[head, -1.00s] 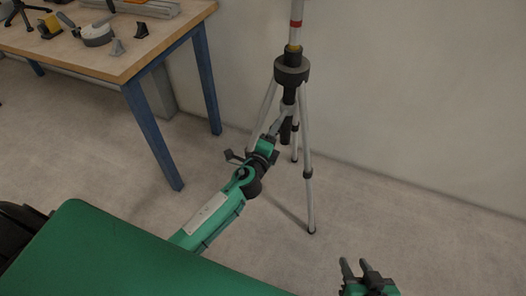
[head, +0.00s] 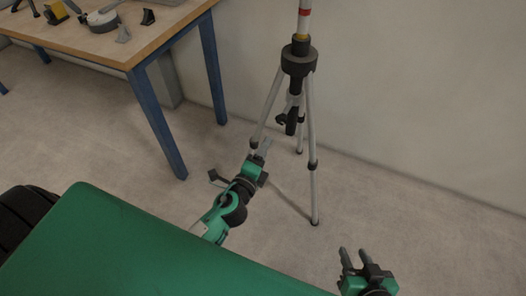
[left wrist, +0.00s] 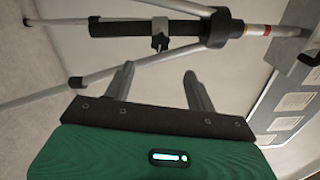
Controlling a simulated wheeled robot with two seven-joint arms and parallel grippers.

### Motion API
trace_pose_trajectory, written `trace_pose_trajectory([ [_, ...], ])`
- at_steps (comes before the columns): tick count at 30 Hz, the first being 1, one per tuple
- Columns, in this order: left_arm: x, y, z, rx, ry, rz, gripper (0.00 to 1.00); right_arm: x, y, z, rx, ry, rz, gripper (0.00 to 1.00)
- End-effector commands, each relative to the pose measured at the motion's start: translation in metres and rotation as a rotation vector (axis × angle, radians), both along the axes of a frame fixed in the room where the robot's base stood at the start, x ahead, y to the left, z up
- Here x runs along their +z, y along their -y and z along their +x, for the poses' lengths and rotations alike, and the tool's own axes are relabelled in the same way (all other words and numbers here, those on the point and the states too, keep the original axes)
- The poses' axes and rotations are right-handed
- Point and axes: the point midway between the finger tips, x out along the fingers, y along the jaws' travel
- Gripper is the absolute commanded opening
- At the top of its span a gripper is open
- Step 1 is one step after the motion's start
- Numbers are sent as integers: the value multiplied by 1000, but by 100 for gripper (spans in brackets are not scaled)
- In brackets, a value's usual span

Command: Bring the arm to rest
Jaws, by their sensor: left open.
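My left arm comes in over the green edge of my body in the head view. Its gripper (head: 259,150) is in front of the tripod's lower legs, with fingertips toward them. In the left wrist view the two dark fingers of this gripper (left wrist: 158,83) are spread apart with nothing between them. My right gripper (head: 357,257) shows at the bottom right of the head view, its two fingers apart and empty above the floor.
A tripod (head: 298,62) with a dark collar and pale legs stands close beyond my left gripper, near the wall. A wooden workbench (head: 165,35) with blue legs and small items stands at upper left. The floor (head: 420,210) to the right is clear.

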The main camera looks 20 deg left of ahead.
Motion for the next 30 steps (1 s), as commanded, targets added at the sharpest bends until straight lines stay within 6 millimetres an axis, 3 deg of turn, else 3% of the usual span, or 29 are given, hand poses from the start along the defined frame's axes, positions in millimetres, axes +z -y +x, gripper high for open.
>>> trace_pose_trajectory([
  [14, -2, 0, -5, 6, -16, -50, 56, 1, 1, 4, -1, 6, -3, 36],
  [17, -6, 1, -18, 23, -62, -192, 56, 1, 1, 3, 0, 5, -3, 36],
  [22, -18, 10, -57, 79, -213, -613, 56, 1, 1, 3, 0, 4, -3, 36],
  [30, -31, 40, -122, 178, -489, -1227, 56, 1, 1, 2, 0, 3, -4, 36],
])
